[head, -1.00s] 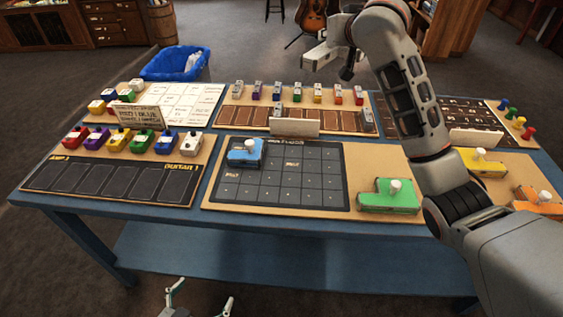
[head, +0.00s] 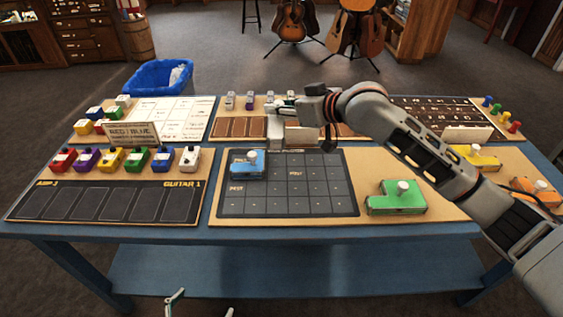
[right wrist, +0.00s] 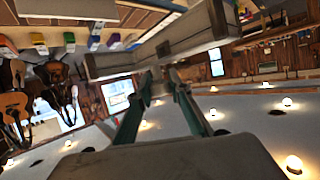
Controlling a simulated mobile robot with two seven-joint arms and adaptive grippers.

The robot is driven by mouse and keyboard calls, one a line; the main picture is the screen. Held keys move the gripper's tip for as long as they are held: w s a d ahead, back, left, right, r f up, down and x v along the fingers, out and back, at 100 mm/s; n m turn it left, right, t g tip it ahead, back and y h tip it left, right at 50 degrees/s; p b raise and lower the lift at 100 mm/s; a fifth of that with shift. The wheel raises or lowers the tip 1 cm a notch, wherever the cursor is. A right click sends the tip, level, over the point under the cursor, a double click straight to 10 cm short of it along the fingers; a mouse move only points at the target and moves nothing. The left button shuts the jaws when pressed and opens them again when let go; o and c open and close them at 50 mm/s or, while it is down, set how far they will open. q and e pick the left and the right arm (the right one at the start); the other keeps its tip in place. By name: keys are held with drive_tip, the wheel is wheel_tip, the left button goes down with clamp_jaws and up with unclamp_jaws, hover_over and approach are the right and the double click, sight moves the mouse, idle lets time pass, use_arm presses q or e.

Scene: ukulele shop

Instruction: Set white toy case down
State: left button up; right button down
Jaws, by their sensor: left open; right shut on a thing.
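My right gripper (head: 282,107) is at the back middle board, low over its brown slots. In the right wrist view its two fingers (right wrist: 158,88) close together at their tips on a small pale thing, which I take to be the white toy case. It is mostly hidden, so I cannot tell whether it touches the board. My arm covers the right part of the row. My left gripper (head: 200,304) is open and empty, low in front of the table.
A white card (head: 298,137) stands at the board's front edge, close under my right gripper. A blue toy (head: 249,164) sits on the dark grid, and a green toy (head: 396,198) lies to its right. A row of coloured toys (head: 110,157) stands on the left board.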

drive_tip(key=shift+f+b, duration=1.25)
drive_tip(key=shift+f, duration=7)
drive_tip(key=shift+f, duration=0.15)
drive_tip(key=c, duration=1.8)
unclamp_jaws()
drive_tip(key=shift+c, duration=0.2)
